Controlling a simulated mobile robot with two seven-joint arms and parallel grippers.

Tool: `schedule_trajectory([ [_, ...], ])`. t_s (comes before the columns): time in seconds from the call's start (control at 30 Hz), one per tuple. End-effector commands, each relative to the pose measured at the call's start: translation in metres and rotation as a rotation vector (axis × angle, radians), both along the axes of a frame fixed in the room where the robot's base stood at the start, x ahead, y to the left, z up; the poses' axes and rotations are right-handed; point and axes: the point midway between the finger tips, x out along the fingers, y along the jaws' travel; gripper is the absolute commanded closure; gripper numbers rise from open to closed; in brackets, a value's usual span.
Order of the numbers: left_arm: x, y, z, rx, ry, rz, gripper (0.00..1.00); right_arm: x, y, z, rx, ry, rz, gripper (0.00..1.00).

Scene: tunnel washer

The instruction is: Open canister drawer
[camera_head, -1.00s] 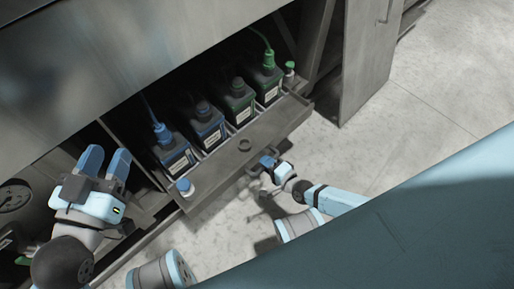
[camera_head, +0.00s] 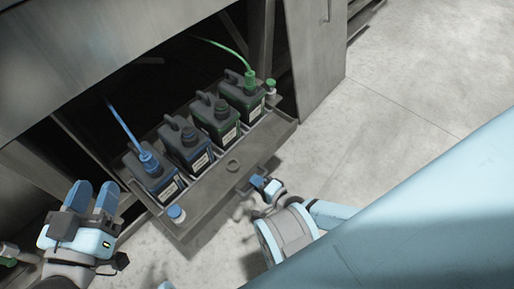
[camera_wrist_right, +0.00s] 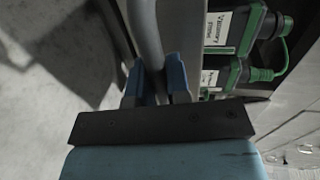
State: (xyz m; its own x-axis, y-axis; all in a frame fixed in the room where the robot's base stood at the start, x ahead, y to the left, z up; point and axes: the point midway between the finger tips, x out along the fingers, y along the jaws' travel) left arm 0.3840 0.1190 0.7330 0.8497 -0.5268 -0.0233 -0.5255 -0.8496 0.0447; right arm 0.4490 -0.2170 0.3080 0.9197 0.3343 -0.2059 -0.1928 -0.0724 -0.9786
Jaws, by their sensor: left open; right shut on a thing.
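The canister drawer (camera_head: 218,205) is a grey metal tray pulled out from under the machine. It holds two blue canisters (camera_head: 188,146) on the left and two green canisters (camera_head: 218,119) on the right. My right gripper (camera_head: 266,184) is at the drawer's front, shut on the handle. In the right wrist view the blue fingers of the right gripper (camera_wrist_right: 155,82) close around the grey handle bar (camera_wrist_right: 147,35). My left gripper (camera_head: 92,198) is open and empty, left of the drawer and apart from it.
A blue hose (camera_head: 125,125) runs into the leftmost canister and a green hose (camera_head: 222,46) into the rightmost. A blue cap (camera_head: 176,212) and a green cap (camera_head: 270,84) sit at the drawer's ends. A grey door panel (camera_head: 316,60) stands at the right. Floor (camera_head: 400,100) is clear there.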

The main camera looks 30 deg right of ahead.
Motion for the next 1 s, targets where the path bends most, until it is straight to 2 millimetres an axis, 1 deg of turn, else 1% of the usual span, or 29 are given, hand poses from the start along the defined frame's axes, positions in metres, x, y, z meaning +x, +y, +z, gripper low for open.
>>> schedule_trajectory([
  [0.47, 0.000, 0.001, -0.002, 0.007, 0.002, -0.001, 0.57, 0.001, 0.000, 0.000, 0.000, -0.001, -0.001, 1.00],
  [0.5, 0.000, 0.001, -0.002, 0.007, 0.002, -0.001, 0.57, 0.001, 0.000, 0.000, 0.000, -0.001, -0.001, 0.74],
  [0.57, 0.000, 0.001, -0.002, 0.007, 0.002, -0.001, 0.57, 0.001, 0.000, 0.000, 0.000, -0.001, -0.001, 0.60],
  [0.87, 0.000, 0.001, 0.000, 0.004, 0.003, 0.000, 0.57, 0.000, 0.000, 0.002, 0.000, -0.001, 0.000, 0.59],
  [1.0, -0.001, -0.001, 0.009, -0.013, 0.022, -0.005, 0.57, 0.000, 0.000, 0.013, 0.000, -0.001, 0.000, 0.59],
])
